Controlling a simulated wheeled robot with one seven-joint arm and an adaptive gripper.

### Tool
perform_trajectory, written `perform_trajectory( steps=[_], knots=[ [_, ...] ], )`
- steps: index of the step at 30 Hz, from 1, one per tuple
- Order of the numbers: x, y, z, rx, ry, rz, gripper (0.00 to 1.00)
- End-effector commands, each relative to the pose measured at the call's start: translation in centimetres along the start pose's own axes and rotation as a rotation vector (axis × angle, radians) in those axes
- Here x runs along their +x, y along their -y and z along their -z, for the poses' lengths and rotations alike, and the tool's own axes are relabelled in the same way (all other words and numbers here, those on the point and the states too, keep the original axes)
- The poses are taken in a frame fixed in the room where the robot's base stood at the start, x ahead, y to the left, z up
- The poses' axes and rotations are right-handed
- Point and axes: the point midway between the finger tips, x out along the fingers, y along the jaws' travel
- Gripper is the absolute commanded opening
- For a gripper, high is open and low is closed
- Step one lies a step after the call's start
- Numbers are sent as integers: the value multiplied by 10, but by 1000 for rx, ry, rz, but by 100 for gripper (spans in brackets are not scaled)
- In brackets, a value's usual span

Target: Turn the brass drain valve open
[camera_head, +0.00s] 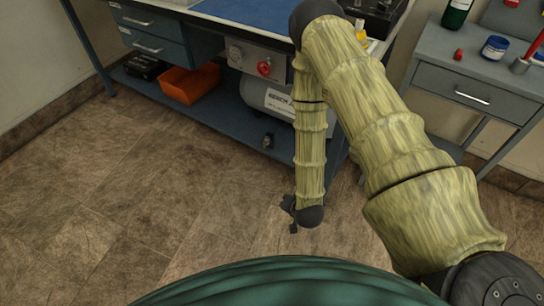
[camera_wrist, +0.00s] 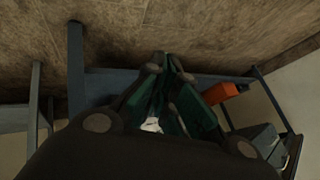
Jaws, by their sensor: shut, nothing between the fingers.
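I cannot make out the brass drain valve for certain in either view. A grey tank (camera_head: 256,95) with a white label lies on the bench's lower shelf, partly hidden behind my arm. A small dark fitting (camera_head: 267,140) shows below the tank; its colour does not read as brass. My gripper (camera_head: 289,213) hangs low over the floor in front of the bench, apart from the tank. In the wrist view my gripper (camera_wrist: 170,62) has its dark and green fingers together, with nothing seen held. The fingers hide much of what lies beyond; a small white patch shows between them.
The blue bench's lower shelf (camera_head: 222,118) carries an orange bin (camera_head: 190,84), also in the wrist view (camera_wrist: 221,93). A red knob (camera_head: 264,68) sits on a grey panel above the tank. A grey side cabinet (camera_head: 468,88) stands right. Floor at left is clear.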

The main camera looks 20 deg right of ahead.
Motion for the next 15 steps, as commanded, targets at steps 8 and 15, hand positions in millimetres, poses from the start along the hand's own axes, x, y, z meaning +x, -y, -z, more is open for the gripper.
perform_trajectory(
  steps=[8, 15],
  knots=[
    [87, 2, 26, 227, -169, 156, 0],
    [140, 5, 56, 415, -292, 313, 0]
  ],
)
